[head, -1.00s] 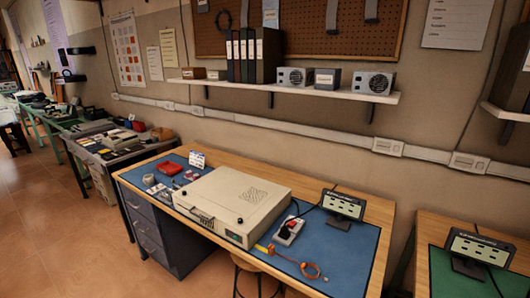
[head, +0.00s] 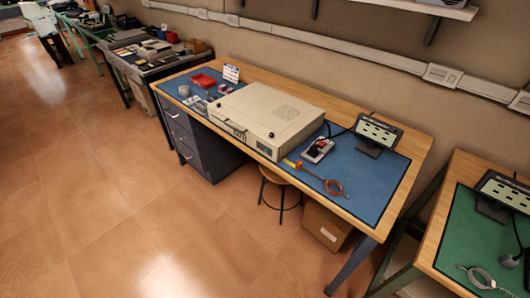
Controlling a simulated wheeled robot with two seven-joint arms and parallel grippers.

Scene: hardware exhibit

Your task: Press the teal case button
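A beige flat computer case (head: 262,112) lies on a blue mat on the wooden workbench. Its front has a dark handle or slot (head: 238,131) and a small dark panel (head: 264,149) near the right corner. I cannot make out a teal case or a teal button at this size. Neither of my grippers is in view.
A stool (head: 279,180) and a cardboard box (head: 326,225) stand below. The floor at left is open.

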